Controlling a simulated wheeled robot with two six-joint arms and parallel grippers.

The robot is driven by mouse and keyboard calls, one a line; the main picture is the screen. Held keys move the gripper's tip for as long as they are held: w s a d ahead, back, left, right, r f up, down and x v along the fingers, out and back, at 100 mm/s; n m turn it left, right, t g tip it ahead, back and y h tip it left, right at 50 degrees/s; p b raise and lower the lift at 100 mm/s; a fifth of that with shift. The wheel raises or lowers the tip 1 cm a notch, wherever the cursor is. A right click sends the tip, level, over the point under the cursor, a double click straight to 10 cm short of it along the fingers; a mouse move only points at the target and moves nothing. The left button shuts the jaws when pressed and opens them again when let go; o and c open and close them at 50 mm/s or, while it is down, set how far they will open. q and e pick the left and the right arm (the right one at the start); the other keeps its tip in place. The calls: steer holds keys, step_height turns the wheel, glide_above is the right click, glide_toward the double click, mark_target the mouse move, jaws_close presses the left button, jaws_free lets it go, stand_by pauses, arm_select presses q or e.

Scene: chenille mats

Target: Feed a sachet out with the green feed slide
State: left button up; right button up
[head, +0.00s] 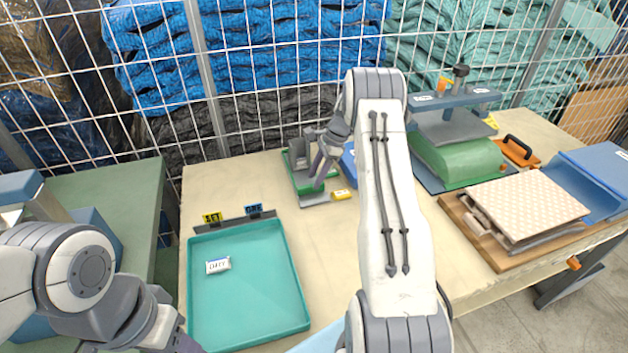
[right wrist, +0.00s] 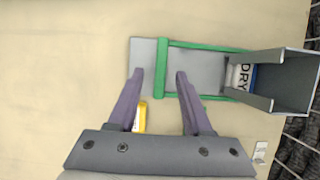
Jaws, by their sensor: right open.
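The green feed slide (right wrist: 163,82) sits on a grey base plate, its cross bar between my right fingertips in the right wrist view. Its green edge shows in the head view (head: 291,168). A grey upright magazine (right wrist: 290,82) stands at its right end, with white sachets (right wrist: 236,76) marked DRY inside. My right gripper (right wrist: 159,74) is open around the bar; I cannot tell whether either finger touches it. One white sachet (head: 218,265) lies in the teal tray (head: 268,305). My left gripper (head: 185,343) is at the bottom left, its fingers mostly cut off.
A small yellow piece (head: 341,195) lies beside the feeder. Yellow and blue signs (head: 254,210) stand at the tray's back edge. At right are a press with a green block (head: 460,160) and a wooden board (head: 480,240) with stacked mats. A wire cage (head: 250,70) stands behind.

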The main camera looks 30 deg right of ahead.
steer(key=shift+x, duration=1.35)
jaws_close()
stand_by(0.4)
